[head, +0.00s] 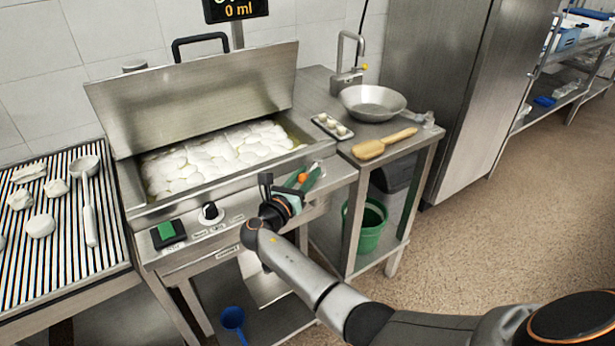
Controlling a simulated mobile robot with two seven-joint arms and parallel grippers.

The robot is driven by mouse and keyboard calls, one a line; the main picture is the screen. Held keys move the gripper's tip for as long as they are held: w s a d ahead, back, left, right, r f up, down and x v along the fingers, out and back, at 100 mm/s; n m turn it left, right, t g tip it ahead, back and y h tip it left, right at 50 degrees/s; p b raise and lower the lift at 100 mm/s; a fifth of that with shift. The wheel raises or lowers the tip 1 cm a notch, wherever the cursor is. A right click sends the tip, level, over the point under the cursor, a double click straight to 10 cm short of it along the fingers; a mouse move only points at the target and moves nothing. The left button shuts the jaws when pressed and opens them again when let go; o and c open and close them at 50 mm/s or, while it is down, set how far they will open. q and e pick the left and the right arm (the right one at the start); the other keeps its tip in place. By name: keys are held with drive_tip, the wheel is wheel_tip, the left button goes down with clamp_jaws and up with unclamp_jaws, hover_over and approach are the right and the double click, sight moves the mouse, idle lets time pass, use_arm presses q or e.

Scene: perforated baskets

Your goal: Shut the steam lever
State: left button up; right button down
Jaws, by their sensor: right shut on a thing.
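The cooker (180,215) is a steel vat on legs with its lid (200,92) raised and many white pieces in the liquid inside. My right gripper (290,188) is at the right end of its front panel, shut on what looks like the steam lever (313,180), which has a green part and an orange part. My gripper hides much of the lever, so I cannot tell its exact angle. A black knob (210,212) and a green button (166,231) sit further left on the panel. My left gripper is out of view.
On the right, a steel side table (385,138) holds a pan (372,102), a wooden tool (385,144) and a small tray (332,126). A green bucket (371,225) stands under it. A slatted rack (60,255) with white lumps and a ladle (88,200) is left.

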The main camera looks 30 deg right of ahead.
drive_tip(key=shift+r, duration=0.15)
drive_tip(key=c, duration=1)
unclamp_jaws()
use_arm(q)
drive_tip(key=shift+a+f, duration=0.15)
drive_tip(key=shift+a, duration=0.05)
use_arm(e)
drive_tip(key=o, duration=0.5)
drive_tip(key=shift+c, duration=0.2)
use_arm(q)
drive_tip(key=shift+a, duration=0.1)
